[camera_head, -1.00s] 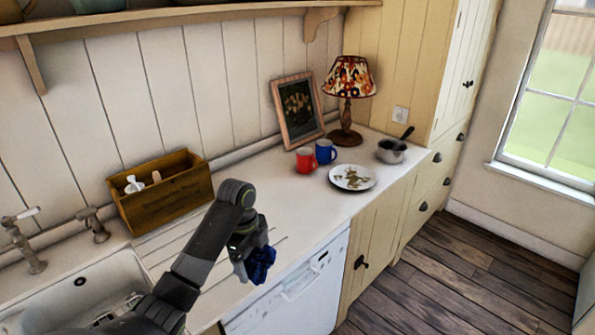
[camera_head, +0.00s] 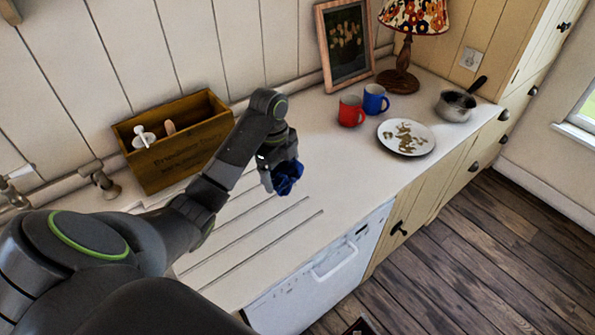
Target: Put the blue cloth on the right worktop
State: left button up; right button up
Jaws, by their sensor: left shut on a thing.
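The blue cloth (camera_head: 289,178) is a crumpled dark-blue bundle in the head view. My left gripper (camera_head: 272,182) is shut on it, over the white worktop (camera_head: 330,170) near the grooved draining area. I cannot tell whether the cloth touches the worktop or hangs just above it. The gripper hides part of the cloth. The worktop runs on to the right, past the mugs and plate. My right gripper is not in view.
A red mug (camera_head: 351,111), a blue mug (camera_head: 375,99), a patterned plate (camera_head: 406,137), a saucepan (camera_head: 456,105), a lamp (camera_head: 399,78) and a picture frame (camera_head: 344,45) stand to the right. A wooden box (camera_head: 185,150) stands behind my arm. The worktop between cloth and plate is clear.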

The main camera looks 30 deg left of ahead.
aim_at(284, 199)
pick_arm(q)
notch_tip(284, 199, down, 4)
jog(key=shift+s+r+b, duration=0.15)
jog(key=shift+r+b, duration=0.1)
jog(key=shift+b, duration=0.05)
jog(key=f, duration=0.3)
jog(key=f+p, duration=0.1)
jog(key=shift+w+a+f, duration=0.15)
jog(key=shift+w+f, duration=0.1)
jog(key=shift+f, duration=0.55)
jog(key=o, duration=0.8)
jog(key=shift+o, duration=0.2)
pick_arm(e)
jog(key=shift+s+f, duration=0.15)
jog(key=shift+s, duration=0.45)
pick_arm(q)
jog(key=shift+r, duration=0.1)
